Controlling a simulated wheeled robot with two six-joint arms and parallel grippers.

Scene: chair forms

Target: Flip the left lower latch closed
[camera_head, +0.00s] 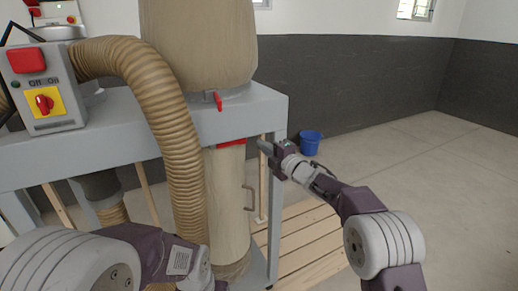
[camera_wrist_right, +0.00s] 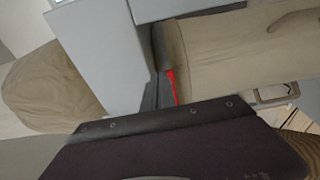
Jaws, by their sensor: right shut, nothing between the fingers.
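A red latch part (camera_head: 231,142) lies at the top of the lower beige bag (camera_head: 228,195), just under the grey frame of the machine. Its exact position, open or closed, is hard to tell. In the right wrist view a narrow red strip (camera_wrist_right: 172,86) shows right beside my fingers. My right gripper (camera_head: 264,147) is shut and empty, its tip close to the right end of the red part; I cannot tell whether they touch. The shut fingers also show in the wrist view (camera_wrist_right: 158,88). My left arm comes in at the bottom left, with its fingers out of view.
Another red latch (camera_head: 217,101) hangs below the upper bag (camera_head: 198,45). A ribbed hose (camera_head: 165,120) curves down in front of the grey frame (camera_head: 265,110). A handle (camera_head: 248,197) sits on the lower bag. A wooden pallet (camera_head: 308,238) and blue bucket (camera_head: 310,143) stand right.

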